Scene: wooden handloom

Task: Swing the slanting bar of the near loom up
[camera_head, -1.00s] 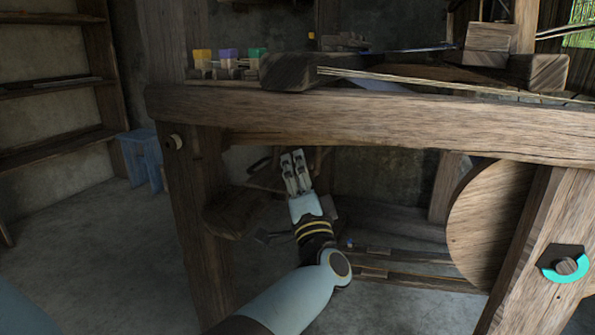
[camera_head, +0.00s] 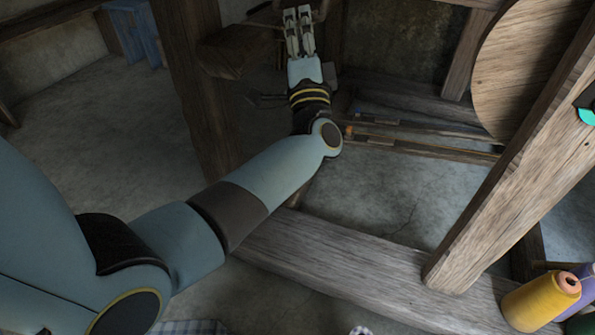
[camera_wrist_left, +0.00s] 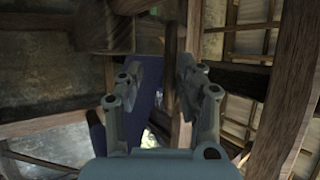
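The near loom is a brown wooden frame with a thick post (camera_head: 515,150) that leans across the right of the head view. I cannot tell for sure which part is the slanting bar. A thin dark bar (camera_head: 262,22) shows just left of my left fingertips, cut by the top edge. My left gripper (camera_head: 298,14) is inside the loom frame, fingers pointing up the picture. In the left wrist view the gripper (camera_wrist_left: 157,66) has its fingers apart with nothing held between them. A brown beam (camera_wrist_left: 285,110) slants at the right there, apart from the fingers. My right gripper is not in view.
A large wooden disc (camera_head: 520,65) stands to the right inside the frame. A low beam (camera_head: 330,265) crosses the front near the floor. A blue stool (camera_head: 133,32) is at upper left. Floor between is clear.

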